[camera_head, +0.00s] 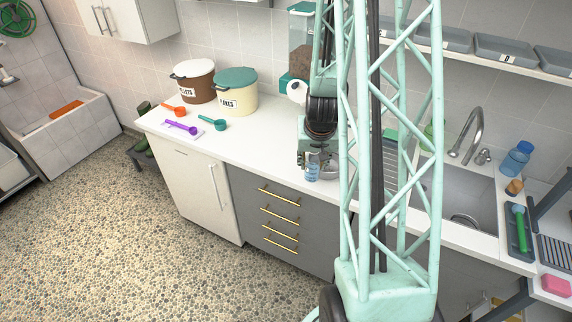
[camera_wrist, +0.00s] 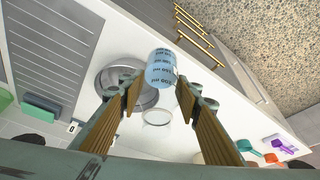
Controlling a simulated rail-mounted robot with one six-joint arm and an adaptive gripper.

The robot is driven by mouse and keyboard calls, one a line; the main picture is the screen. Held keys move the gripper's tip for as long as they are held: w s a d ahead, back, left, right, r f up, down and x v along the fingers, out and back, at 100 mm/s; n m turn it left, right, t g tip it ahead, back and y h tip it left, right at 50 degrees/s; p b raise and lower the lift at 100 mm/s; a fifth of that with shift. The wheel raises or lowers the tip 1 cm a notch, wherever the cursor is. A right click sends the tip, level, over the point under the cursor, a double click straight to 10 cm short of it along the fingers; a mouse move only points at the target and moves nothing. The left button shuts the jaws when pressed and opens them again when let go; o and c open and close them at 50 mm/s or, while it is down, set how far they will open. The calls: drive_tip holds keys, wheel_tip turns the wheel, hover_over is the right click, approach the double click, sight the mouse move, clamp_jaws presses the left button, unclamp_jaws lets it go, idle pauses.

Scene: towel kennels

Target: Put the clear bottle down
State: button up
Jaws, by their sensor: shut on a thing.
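A small clear bottle with a printed blue label (camera_head: 312,173) is at the front part of the white counter, below my gripper (camera_head: 314,157). In the wrist view the blue label (camera_wrist: 160,70) shows between the fingertips of my gripper (camera_wrist: 158,88), which is shut on the bottle. A clear round rim shows just below the label there; I cannot tell whether it belongs to the bottle. I cannot tell whether the bottle's base touches the counter (camera_head: 262,150). My arm hides part of the area behind.
A steel bowl (camera_wrist: 130,88) sits close beside the bottle. Green, orange and purple scoops and two lidded tubs, one cream (camera_head: 236,98), stand to the left. The sink (camera_head: 462,198) is to the right. The counter between scoops and bottle is clear.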

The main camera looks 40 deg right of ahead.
drive_tip(key=shift+w, duration=0.15)
drive_tip(key=w+d+f+p, duration=0.1)
drive_tip(key=w+p, duration=0.3)
drive_tip(key=w, duration=1)
drive_tip(key=shift+w+d+f, duration=0.2)
drive_tip(key=shift+w+d, duration=0.15)
drive_tip(key=shift+w, duration=0.05)
drive_tip(key=shift+w+f, duration=0.2)
drive_tip(key=shift+f, duration=0.7)
drive_tip(key=shift+w+f, duration=0.2)
drive_tip(key=shift+f, duration=0.7)
drive_tip(key=shift+f, duration=0.1)
drive_tip(key=o, duration=1)
